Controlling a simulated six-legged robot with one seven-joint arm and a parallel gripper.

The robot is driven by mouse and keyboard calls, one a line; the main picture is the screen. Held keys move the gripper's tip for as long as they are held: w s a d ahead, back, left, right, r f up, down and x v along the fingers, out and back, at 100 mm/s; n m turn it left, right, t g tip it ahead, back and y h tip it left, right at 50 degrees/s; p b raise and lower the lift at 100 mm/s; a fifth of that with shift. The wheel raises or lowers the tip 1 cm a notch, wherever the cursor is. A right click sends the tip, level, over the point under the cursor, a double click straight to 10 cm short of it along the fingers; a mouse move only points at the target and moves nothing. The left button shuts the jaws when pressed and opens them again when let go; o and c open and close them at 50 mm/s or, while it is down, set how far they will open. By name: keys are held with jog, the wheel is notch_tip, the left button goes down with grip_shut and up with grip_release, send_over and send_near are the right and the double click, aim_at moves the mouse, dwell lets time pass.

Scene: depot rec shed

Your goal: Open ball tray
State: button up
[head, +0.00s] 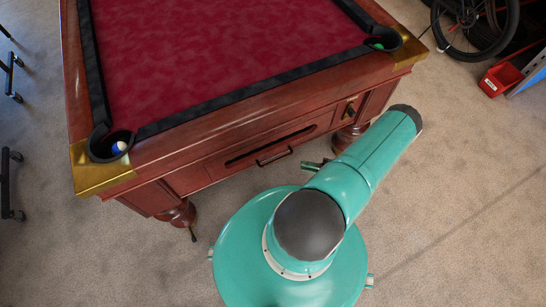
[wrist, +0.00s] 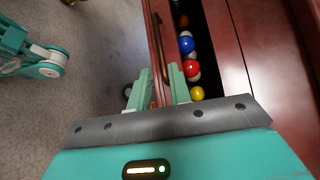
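The ball tray (head: 240,160) is set in the front of the red-topped pool table, with a long dark slot and a dark bar handle (head: 274,157). In the head view the tray looks flush or nearly flush with the table front. The wrist view shows several coloured balls (wrist: 191,68) in the dark opening and the brown handle bar (wrist: 158,40) beside it. My gripper (wrist: 159,76) is open, its two teal fingers apart close to the near end of the handle. Whether they straddle or touch it I cannot tell. In the head view my arm hides most of the gripper.
The pool table's wooden frame (head: 230,122) has corner pockets holding balls, and turned legs (head: 177,214) below. The carpet (head: 450,200) in front is clear.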

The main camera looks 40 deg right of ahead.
aim_at(276, 160)
jog(key=x, duration=1.3)
jog(key=shift+w+a+f, duration=0.1)
jog(key=shift+w+a, duration=0.05)
grip_shut()
